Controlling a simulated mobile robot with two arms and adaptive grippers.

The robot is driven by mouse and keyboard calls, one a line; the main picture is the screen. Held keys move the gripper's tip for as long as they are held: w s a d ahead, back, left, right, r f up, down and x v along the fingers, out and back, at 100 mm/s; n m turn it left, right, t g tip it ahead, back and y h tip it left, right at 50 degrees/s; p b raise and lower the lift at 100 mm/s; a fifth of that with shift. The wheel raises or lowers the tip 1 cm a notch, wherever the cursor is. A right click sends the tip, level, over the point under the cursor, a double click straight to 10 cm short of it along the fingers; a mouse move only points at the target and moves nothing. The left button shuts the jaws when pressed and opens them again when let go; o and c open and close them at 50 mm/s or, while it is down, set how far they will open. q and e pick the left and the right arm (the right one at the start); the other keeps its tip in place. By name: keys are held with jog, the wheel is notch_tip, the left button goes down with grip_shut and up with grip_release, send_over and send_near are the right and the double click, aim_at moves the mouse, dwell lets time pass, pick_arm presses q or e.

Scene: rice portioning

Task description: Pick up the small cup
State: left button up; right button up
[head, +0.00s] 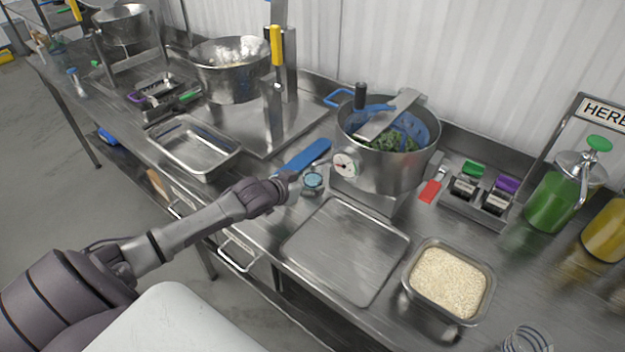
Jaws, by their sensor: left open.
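A small round metal cup (313,182) with a bluish inside stands on the steel counter, left of the pot on the scale. My left gripper (289,183) is just left of the cup, low over the counter. It is open and holds nothing that I can see. Its fingers are small in view, and I cannot tell whether they touch the cup. My right gripper is out of view.
A blue-handled tool (302,156) lies just behind the cup. A flat steel tray (345,248) and a rice pan (410,290) are in front. An empty pan (190,165) sits left.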

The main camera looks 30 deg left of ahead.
aim_at(307, 182)
pick_arm(q)
jog(key=x, duration=0.3)
jog(key=shift+w+f, duration=0.2)
jog(key=shift+s, duration=0.1)
jog(key=shift+c, duration=1.2)
jog(key=c, duration=1)
jog(key=shift+c, duration=0.4)
jog(key=shift+r, duration=0.2)
